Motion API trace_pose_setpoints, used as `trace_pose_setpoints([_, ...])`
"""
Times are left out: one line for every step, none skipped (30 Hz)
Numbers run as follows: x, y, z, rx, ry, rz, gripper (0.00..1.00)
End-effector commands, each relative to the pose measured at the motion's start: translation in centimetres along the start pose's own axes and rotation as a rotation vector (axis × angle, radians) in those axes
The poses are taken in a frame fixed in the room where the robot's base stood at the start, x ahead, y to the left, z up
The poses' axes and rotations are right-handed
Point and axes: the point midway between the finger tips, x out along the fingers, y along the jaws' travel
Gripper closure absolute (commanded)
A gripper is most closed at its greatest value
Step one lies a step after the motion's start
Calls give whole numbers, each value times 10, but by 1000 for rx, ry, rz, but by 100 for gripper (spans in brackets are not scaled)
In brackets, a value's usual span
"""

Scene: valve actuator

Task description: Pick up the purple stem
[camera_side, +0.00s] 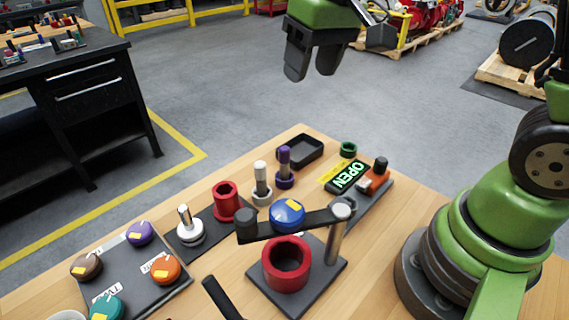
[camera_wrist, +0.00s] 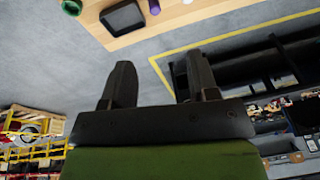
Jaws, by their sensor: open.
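The purple stem (camera_side: 284,160) stands upright on the wooden table in the side view. It has a purple ring-like base, a grey shaft and a dark purple top. Part of a purple piece (camera_wrist: 154,6) shows at the top edge of the wrist view, cut off by the frame. My gripper (camera_side: 312,72) hangs high, beyond the table's far edge and above the floor in the side view, well apart from the stem. In the wrist view its two dark fingers (camera_wrist: 158,82) are spread with nothing between them.
A white-topped stem (camera_side: 261,178) stands close left of the purple one. A black tray (camera_side: 295,151) lies just behind it. A blue cap (camera_side: 287,213), a red cylinder (camera_side: 226,200), a horizontal arm on a post (camera_side: 336,232) and an OPEN sign (camera_side: 348,177) are nearby.

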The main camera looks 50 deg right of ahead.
Motion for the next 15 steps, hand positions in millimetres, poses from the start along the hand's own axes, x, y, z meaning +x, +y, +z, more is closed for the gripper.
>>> trace_pose_setpoints([21, 1, -9, -19, -45, 15, 46])
trace_pose_setpoints([31, 1, -14, -33, -65, 24, 46])
trace_pose_setpoints([46, 2, -19, -49, -91, 35, 46])
trace_pose_setpoints([56, 3, -22, -61, -110, 42, 46])
trace_pose_setpoints([66, 3, -25, -72, -127, 49, 46])
trace_pose_setpoints([78, 4, -28, -87, -147, 57, 46])
trace_pose_setpoints([87, 5, -30, -96, -162, 62, 46])
trace_pose_setpoints([95, 6, -31, -104, -175, 66, 46])
trace_pose_setpoints([104, 6, -32, -114, -189, 71, 46])
trace_pose_setpoints([109, 7, -32, -120, -199, 75, 46])
trace_pose_setpoints([114, 8, -33, -125, -205, 77, 46])
trace_pose_setpoints([118, 8, -33, -131, -213, 80, 46])
trace_pose_setpoints([122, 8, -33, -134, -218, 81, 46])
trace_pose_setpoints([125, 9, -33, -136, -221, 82, 46])
trace_pose_setpoints([130, 9, -32, -138, -224, 83, 46])
